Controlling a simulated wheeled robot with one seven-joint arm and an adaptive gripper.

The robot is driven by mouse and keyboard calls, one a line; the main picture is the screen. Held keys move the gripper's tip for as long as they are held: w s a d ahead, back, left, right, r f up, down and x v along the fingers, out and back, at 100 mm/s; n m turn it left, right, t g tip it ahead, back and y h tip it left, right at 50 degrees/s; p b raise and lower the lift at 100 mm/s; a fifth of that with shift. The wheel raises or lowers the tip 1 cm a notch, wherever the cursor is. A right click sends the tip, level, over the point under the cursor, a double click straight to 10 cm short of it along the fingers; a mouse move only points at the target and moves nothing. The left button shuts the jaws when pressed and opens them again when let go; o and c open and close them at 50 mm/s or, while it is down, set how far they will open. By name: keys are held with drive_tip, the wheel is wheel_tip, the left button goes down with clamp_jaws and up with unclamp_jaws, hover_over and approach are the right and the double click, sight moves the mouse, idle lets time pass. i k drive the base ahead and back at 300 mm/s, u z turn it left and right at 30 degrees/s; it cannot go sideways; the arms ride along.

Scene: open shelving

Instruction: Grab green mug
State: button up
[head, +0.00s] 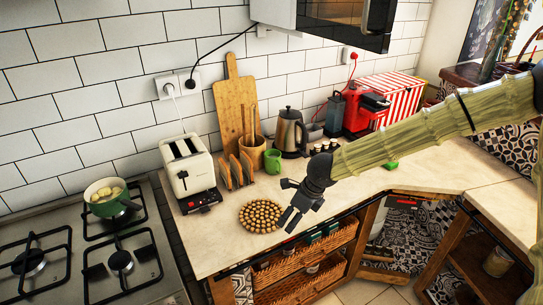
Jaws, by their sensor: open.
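A green mug (273,161) stands upright on the countertop, just right of a wooden utensil pot and left of the kettle. My gripper (287,208) hangs over the counter in front of the mug, lower and a little to the right in the head view. Its dark fingers are apart and hold nothing. The gripper is clear of the mug, and the mug's front is not covered by it.
A round dish (261,216) lies beside my gripper. The toaster (189,172) and toast rack (236,171) stand left of the mug. The kettle (291,133) is close on its right. The stove (80,250) is at left; the counter's front edge (330,212) runs below my arm.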

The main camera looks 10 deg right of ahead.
sight(274, 164)
drive_tip(key=i, duration=1.15)
